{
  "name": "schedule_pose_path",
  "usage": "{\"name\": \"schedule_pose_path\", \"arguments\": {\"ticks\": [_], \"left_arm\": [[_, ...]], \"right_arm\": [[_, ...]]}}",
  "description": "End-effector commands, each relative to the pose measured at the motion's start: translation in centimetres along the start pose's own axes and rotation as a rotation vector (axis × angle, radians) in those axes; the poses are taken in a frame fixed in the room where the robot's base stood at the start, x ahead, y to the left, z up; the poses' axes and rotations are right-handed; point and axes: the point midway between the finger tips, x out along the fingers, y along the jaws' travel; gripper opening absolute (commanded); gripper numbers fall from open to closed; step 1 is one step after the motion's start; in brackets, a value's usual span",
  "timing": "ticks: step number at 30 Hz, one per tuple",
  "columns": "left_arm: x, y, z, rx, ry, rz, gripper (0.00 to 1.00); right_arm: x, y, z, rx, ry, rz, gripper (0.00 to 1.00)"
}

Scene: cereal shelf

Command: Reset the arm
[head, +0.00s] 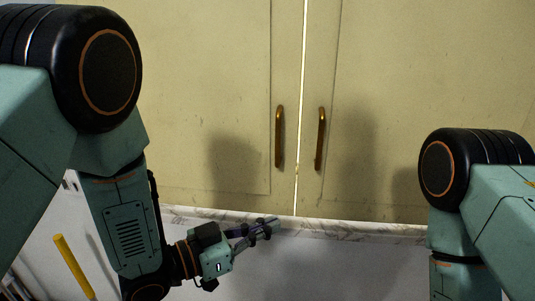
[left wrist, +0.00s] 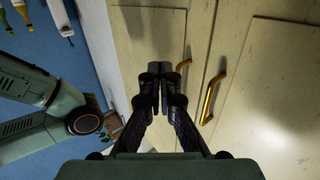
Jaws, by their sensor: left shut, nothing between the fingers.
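My left gripper (head: 268,225) is in the lower middle of the head view, in front of the bottom edge of the cabinet. Its fingers are together with nothing between them, and they also show closed in the left wrist view (left wrist: 159,75). My right arm comes in from the right of the head view, but its gripper is out of the picture. The cream cabinet doors (head: 220,70) stand ahead, with a thin bright gap between them. The left brass handle (head: 279,137) and the right brass handle (head: 321,139) are apart from my gripper.
A pale stone-like ledge (head: 350,231) runs below the doors. A yellow bar (head: 73,266) stands at the lower left. In the left wrist view, several bottles (left wrist: 22,10) show at the top left against a blue surface (left wrist: 88,60).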

Motion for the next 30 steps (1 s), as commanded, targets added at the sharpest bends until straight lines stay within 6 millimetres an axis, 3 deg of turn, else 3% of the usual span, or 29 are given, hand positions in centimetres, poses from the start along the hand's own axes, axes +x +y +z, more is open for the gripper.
{"name": "schedule_pose_path", "arguments": {"ticks": [2,5,9,13,17,24,27,30], "left_arm": [[-0.3,-0.9,1.8,0.000,-0.079,-0.053,0.00],[-2.4,-2.9,6.2,-0.035,-0.260,-0.195,0.00],[-7.4,-3.9,14.6,-0.153,-0.511,-0.382,0.00],[-12.7,-2.9,21.4,-0.279,-0.716,-0.511,0.00],[-18.2,-0.2,27.5,-0.418,-0.909,-0.616,0.00],[-28.3,7.7,36.7,-0.693,-1.238,-0.765,0.00],[-31.2,10.8,39.4,-0.781,-1.326,-0.803,0.00],[-32.5,12.6,41.1,-0.822,-1.362,-0.807,0.00]], "right_arm": [[0.0,0.0,0.0,0.000,0.000,0.000,0.00],[0.3,0.0,0.0,0.000,0.000,0.000,0.00],[2.0,0.0,0.0,0.000,0.000,0.000,0.00],[3.7,0.0,0.0,0.000,0.000,0.000,0.00],[5.6,0.0,0.0,0.000,0.000,0.000,0.00],[9.9,0.1,0.0,0.000,0.000,0.000,0.00],[11.6,0.1,0.0,0.000,0.000,0.000,0.00],[12.8,0.1,0.0,0.000,0.000,0.000,0.00]]}}
